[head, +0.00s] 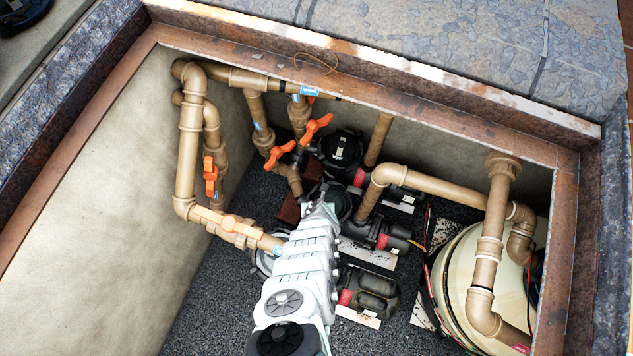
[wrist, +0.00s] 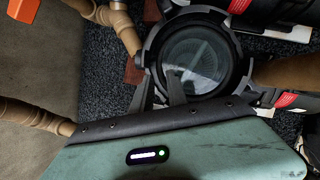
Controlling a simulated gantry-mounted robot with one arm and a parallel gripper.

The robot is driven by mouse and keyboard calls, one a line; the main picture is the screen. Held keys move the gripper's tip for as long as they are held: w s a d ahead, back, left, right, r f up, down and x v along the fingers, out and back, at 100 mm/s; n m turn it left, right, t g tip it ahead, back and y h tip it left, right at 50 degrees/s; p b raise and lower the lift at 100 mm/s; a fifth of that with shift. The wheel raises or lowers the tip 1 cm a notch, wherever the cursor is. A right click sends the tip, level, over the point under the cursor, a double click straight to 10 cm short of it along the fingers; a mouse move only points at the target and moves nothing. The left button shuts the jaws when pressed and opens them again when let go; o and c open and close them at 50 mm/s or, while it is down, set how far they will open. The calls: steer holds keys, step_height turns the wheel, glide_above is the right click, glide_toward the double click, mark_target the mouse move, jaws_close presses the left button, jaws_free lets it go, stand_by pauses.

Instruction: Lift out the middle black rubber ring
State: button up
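In the wrist view a round pump opening (wrist: 205,58) shows a clear or glassy round face inside a thick black ring-shaped rim (wrist: 243,66). I cannot tell whether this rim is the rubber ring itself or the pump's collar. My gripper (wrist: 160,76) has two dark fingers standing apart at the lower left of the opening, over its rim. Nothing shows between them. Whether they touch the rim is unclear. In the head view the middle pump (head: 338,201) sits at the end of my arm, partly covered by it, and my fingers are hidden there.
A back pump (head: 342,149) and a front pump motor (head: 369,292) stand close by. Tan pipes (head: 186,150) with orange valve handles (head: 316,127) crowd the left and back. A large cream tank (head: 468,275) fills the right. Dark gravel (head: 220,300) is free at the lower left.

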steer(key=shift+b+x, duration=1.55)
steer(key=shift+x, duration=0.3)
steer(key=shift+s, duration=0.1)
steer(key=shift+c, duration=0.2)
jaws_close()
